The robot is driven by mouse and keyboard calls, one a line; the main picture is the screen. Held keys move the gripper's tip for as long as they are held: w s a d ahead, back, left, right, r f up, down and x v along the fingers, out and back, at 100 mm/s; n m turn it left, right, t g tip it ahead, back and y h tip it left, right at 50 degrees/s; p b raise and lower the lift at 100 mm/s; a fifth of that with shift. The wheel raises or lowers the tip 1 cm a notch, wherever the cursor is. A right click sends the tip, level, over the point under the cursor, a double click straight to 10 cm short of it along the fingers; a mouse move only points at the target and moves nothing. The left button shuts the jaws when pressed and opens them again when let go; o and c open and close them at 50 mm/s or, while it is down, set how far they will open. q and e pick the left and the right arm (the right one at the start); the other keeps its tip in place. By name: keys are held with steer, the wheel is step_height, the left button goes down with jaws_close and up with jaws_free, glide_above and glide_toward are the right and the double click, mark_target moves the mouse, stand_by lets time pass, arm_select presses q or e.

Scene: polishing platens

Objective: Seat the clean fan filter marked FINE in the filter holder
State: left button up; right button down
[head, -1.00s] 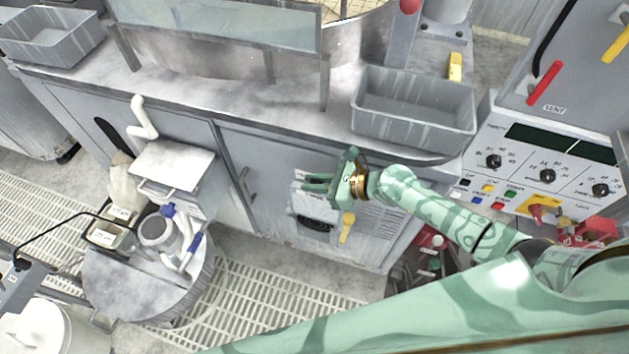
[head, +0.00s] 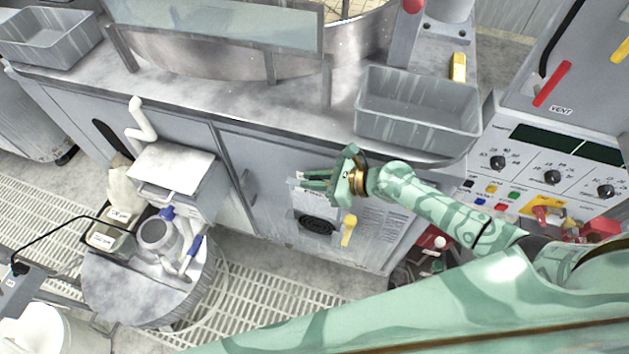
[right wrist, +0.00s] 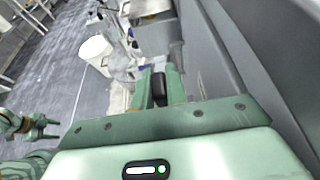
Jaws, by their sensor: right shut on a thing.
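My right gripper (head: 303,180) is in front of the grey cabinet front, above the round black fan grille (head: 316,225). It is shut on a small dark thing (right wrist: 159,88), seen between its fingers in the right wrist view. Its face and marking are hidden, so I cannot tell whether it is the FINE filter. A yellow handle (head: 349,230) sits right of the grille. No filter marking is readable at the fan. My left gripper (right wrist: 42,128) shows at the left edge of the right wrist view, with its fingers apart and nothing seen between them.
Two small labelled containers (head: 106,240) stand at the left near a jug (head: 158,236) on a round drum top (head: 125,290). The control panel (head: 550,172) stands at the right.

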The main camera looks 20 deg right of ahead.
mark_target(315, 198)
steer(key=f+b, duration=0.1)
steer(key=w+f+b, duration=0.1)
steer(key=f, duration=0.1)
steer(key=f+b, duration=0.2)
steer(key=shift+w+d+f, duration=0.15)
steer(key=shift+d+f, duration=0.1)
steer(key=shift+d, duration=0.15)
stand_by(0.5)
steer(key=shift+r, duration=0.2)
stand_by(1.0)
steer(key=shift+f, duration=0.25)
steer(key=shift+f, duration=0.3)
steer(key=shift+d, duration=0.15)
stand_by(1.5)
